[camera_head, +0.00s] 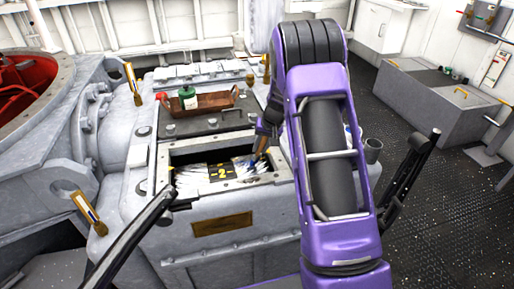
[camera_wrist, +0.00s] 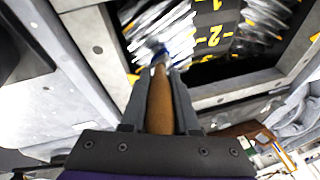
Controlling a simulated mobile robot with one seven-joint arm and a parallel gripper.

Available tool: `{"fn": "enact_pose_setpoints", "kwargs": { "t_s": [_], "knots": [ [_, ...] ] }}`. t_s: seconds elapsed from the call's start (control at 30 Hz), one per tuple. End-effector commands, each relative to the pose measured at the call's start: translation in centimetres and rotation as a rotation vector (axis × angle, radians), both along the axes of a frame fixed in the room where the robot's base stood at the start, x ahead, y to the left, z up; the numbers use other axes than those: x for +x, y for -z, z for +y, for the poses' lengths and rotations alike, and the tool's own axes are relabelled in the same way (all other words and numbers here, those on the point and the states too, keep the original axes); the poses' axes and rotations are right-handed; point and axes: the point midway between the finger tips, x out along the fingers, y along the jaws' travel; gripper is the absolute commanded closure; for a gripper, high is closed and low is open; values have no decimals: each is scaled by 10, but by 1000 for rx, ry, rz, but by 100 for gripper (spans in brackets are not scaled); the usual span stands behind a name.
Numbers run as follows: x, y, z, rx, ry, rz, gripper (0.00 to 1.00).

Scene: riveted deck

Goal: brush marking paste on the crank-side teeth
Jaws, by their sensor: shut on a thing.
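My gripper (camera_wrist: 158,108) is shut on the wooden handle of a brush (camera_wrist: 159,92). The brush's blue-white tip is at the bright metal teeth (camera_wrist: 178,42) on the left in the wrist view; I cannot tell whether it touches them. A second bank of teeth (camera_wrist: 262,28) lies across a black strip with yellow numbers (camera_wrist: 212,40). In the head view the strip (camera_head: 221,173) shows inside the open hatch, between the left teeth (camera_head: 190,181) and right teeth (camera_head: 252,168). My gripper (camera_head: 265,130) is over the hatch's right side there, partly hidden by my arm.
A brown tray (camera_head: 205,106) with a green bottle (camera_head: 188,97) stands behind the hatch. A red thing (camera_head: 160,97) is left of it. A grey cup (camera_head: 373,149) stands right of my arm. Black bars rise at front left (camera_head: 130,235) and right (camera_head: 408,175).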

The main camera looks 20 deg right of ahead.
Motion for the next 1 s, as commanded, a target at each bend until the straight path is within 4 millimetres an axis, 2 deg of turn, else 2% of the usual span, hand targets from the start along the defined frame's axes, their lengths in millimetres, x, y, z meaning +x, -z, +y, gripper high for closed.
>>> {"fn": "enact_pose_setpoints", "kwargs": {
  "t_s": [0.3, 0.47, 0.67, 1.0],
  "knots": [
    [0, 1, -29, 0, 2, -2, 100],
    [0, 1, -33, -1, 0, -1, 100],
    [0, 1, -25, -1, 0, -1, 100],
    [0, 1, 3, -1, 0, -1, 100]
  ]
}}
